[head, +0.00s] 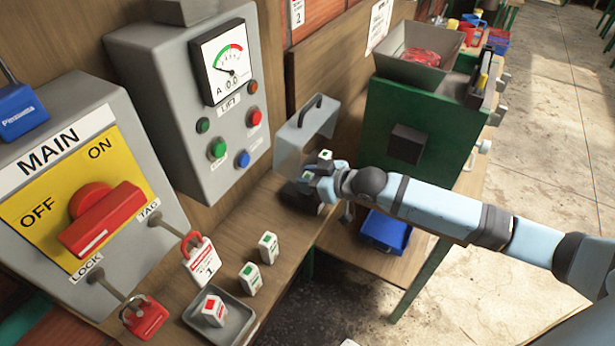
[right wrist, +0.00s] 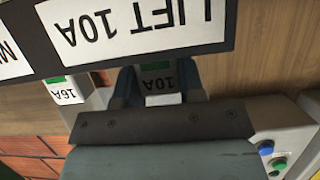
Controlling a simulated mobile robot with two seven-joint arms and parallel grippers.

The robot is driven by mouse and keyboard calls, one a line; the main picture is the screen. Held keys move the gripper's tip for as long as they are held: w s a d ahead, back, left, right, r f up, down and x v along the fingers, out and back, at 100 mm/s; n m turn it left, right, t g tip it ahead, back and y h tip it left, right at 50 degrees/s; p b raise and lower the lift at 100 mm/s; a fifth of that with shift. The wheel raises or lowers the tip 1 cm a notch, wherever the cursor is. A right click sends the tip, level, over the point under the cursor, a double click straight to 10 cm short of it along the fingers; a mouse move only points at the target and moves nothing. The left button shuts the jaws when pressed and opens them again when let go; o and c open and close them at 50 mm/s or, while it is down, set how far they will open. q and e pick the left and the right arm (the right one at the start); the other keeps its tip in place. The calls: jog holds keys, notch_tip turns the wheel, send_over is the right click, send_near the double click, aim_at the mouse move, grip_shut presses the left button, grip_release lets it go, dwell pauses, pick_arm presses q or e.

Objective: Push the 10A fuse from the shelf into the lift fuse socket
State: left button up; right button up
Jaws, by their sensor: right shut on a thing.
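My right gripper (head: 318,184) is shut on the 10A fuse (head: 307,177), a white block with a green top, at the far end of the shelf. The right wrist view shows the 10A fuse (right wrist: 159,83) between the two dark fingers (right wrist: 160,88), behind a dark strip with the label "LIFT 10A" (right wrist: 140,25). The lift fuse socket itself is mostly hidden by the gripper, and how deep the fuse sits cannot be told. A 16A fuse (right wrist: 66,92) stands beside it; a green-topped fuse also shows there in the head view (head: 325,155).
Two green-topped fuses (head: 268,247) (head: 250,278) stand on the wooden shelf. A red-topped fuse (head: 212,311) lies in a grey tray (head: 237,329).

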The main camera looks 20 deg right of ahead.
jog(key=o, duration=1)
jog(key=shift+o, duration=0.2)
jog(key=b+v, duration=0.2)
jog(key=v, duration=1.2)
jog(key=shift+w+a, duration=0.1)
